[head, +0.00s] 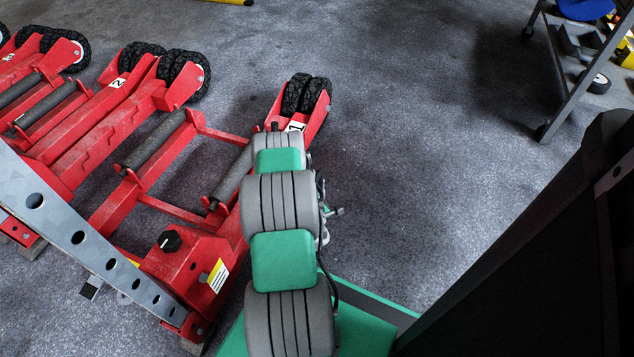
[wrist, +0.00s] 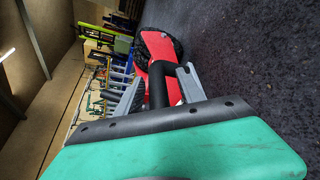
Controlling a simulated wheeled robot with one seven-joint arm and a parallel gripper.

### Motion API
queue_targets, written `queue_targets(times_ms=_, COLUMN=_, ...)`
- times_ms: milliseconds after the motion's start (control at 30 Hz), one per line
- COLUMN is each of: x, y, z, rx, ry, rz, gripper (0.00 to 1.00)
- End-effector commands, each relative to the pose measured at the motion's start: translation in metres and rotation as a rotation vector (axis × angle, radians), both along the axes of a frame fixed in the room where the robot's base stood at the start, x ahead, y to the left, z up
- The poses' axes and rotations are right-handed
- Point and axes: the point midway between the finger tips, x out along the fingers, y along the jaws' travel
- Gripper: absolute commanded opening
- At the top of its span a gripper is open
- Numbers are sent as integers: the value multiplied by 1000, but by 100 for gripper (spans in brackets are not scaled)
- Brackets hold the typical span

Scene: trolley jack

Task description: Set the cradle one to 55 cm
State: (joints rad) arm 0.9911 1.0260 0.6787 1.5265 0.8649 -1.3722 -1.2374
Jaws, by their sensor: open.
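Cradle one (head: 290,126) is a red wheeled frame with a white "1" label and twin black tyres at its far end. A dark roller (head: 155,141) crosses its left side, and another roller (head: 232,178) lies partly behind my arm. A black knob (head: 171,241) sits on its red front block. My arm hides much of its right side, and I see no readable width scale. In the wrist view, my gripper (wrist: 157,82) is open, its grey fingers on either side of a black post. I cannot tell if they touch it. Red metal and a black tyre (wrist: 172,46) lie beyond.
A second red frame (head: 112,88) labelled "2" stands left of cradle one, with another further left. A perforated grey bar (head: 110,263) crosses the lower left. A metal stand (head: 562,75) is at upper right. The grey floor (head: 420,130) right of cradle one is clear.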

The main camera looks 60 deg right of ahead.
Motion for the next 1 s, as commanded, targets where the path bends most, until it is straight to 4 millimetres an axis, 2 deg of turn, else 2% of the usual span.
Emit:
queue_targets(times_ms=333, x=-4, y=8, z=3, rx=-2, ry=-2, rz=0, gripper=45)
queue_targets(times_ms=800, x=-26, y=55, z=15, rx=-1, ry=-1, rz=-1, gripper=45)
queue_targets(times_ms=1000, x=-32, y=67, z=17, rx=-2, ry=-1, rz=-2, gripper=45)
